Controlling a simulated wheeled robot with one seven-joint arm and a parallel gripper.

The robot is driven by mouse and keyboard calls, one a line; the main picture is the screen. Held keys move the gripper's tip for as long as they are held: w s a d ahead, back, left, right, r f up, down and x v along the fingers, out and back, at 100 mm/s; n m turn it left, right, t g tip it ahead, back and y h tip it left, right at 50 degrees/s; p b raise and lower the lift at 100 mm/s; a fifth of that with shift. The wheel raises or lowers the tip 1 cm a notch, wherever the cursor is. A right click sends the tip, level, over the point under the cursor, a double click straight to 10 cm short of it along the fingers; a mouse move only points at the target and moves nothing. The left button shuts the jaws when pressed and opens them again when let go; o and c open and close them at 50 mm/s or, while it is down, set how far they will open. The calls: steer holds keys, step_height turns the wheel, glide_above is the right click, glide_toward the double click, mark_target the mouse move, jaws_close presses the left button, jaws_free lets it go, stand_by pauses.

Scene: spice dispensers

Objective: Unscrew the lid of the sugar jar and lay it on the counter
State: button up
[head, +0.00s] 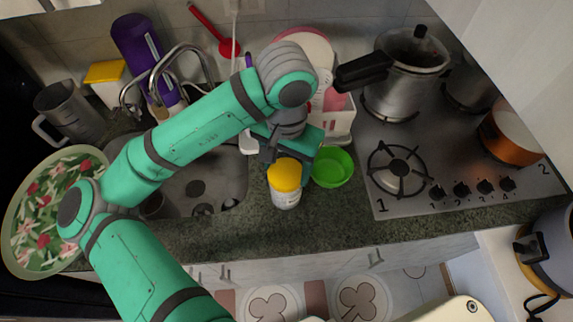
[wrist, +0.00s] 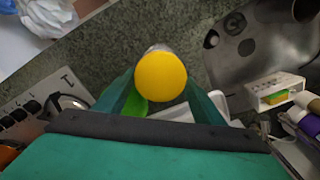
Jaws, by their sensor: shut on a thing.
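The sugar jar (head: 286,199) is a small pale jar near the front edge of the counter (head: 235,232). Its yellow lid (head: 285,175) sits on top. In the wrist view the lid (wrist: 160,76) is seen from above, and it hides most of the jar (wrist: 157,48). My gripper (head: 281,168) reaches the lid from behind. In the wrist view the fingers of my gripper (wrist: 161,84) are on either side of the lid, shut on it. The fingertips are partly hidden, so the exact contact is unclear.
A green bowl (head: 332,167) stands close to the right of the jar. The sink (head: 222,187) is to the left, and the gas stove (head: 440,170) is to the right. A white rack (head: 341,121) is behind. Bare counter lies in front and to the left of the jar.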

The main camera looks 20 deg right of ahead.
stand_by(0.3)
steer(key=n, duration=0.9)
steer(key=shift+a, duration=0.1)
steer(key=shift+n, duration=0.3)
steer(key=n, duration=0.3)
steer(key=shift+o, duration=1.1)
steer(key=shift+c, duration=0.6)
steer(key=shift+r, duration=0.1)
steer(key=shift+r, duration=1.05)
